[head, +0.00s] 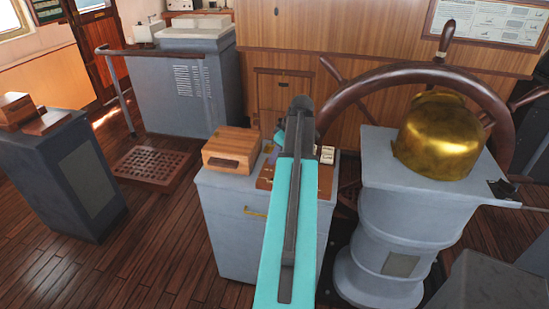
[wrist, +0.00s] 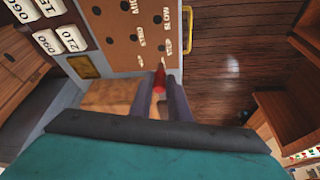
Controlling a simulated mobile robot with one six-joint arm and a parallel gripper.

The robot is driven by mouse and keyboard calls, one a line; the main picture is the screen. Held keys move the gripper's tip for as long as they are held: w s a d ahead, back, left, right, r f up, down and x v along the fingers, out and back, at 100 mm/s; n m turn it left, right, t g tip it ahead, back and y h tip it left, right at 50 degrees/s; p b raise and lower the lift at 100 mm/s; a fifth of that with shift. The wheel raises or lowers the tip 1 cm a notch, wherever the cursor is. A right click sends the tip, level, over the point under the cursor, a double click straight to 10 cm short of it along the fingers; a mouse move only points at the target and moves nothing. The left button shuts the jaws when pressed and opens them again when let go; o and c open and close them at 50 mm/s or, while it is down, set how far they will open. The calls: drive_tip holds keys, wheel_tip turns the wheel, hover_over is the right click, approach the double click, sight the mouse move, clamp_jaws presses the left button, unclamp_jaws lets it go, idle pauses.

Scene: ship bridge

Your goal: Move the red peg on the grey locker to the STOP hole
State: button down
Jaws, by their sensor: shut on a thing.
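The red peg (wrist: 160,78) is between the two fingers of my gripper (wrist: 163,92) in the wrist view, and the fingers are shut on it. Its far end is at the near edge of the brown peg board (wrist: 122,60), close to a small label. I cannot tell whether it is in a hole. The board has several dark holes and labels; SLOW is legible, and the label nearest the peg is blurred. In the head view the board (head: 325,182) lies on the grey locker (head: 230,225), mostly behind my turquoise arm, which hides the peg.
A wooden box (head: 232,150) stands on the locker left of the board. White number cards (wrist: 75,38) lie beside the board. A pedestal with a brass cover (head: 440,135) and a ship's wheel (head: 400,75) stand close on the right. Open floor lies to the left.

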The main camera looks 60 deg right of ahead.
drive_tip(key=shift+f+b, duration=1.15)
drive_tip(key=shift+f, duration=1.3)
drive_tip(key=shift+w+f+b, duration=0.1)
drive_tip(key=shift+f+b, duration=0.85)
drive_tip(key=shift+f, duration=0.4)
idle(0.6)
drive_tip(key=c, duration=1.6)
unclamp_jaws()
drive_tip(key=shift+r, duration=0.1)
drive_tip(key=shift+w+r+p, duration=0.15)
drive_tip(key=shift+r+p, duration=1.55)
drive_tip(key=shift+r, duration=1.75)
